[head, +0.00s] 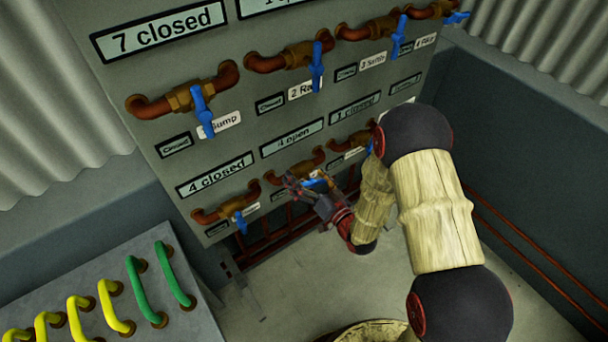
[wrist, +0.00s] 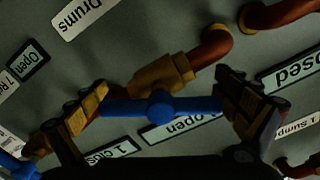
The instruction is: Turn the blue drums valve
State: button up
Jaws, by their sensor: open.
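The blue valve handle (wrist: 160,108) sits on a brass body with copper pipe, at the middle of the wrist view. A white "Drums" label (wrist: 85,14) is near it on the panel, upper left. My gripper (wrist: 166,108) is open, with one finger at each end of the handle; I cannot tell whether they touch it. The handle lies nearly level in that view.
Other blue-handled valves line the grey panel (head: 225,95), including one at lower left (head: 240,222) close by. Yellow handles (head: 80,318) and green handles (head: 175,272) stand on a grey box at lower left. Corrugated walls flank the panel. Some floor is clear below.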

jog(key=shift+w, duration=0.1)
jog(key=shift+c, duration=0.9)
jog(key=c, duration=1)
jog(key=shift+c, duration=0.3)
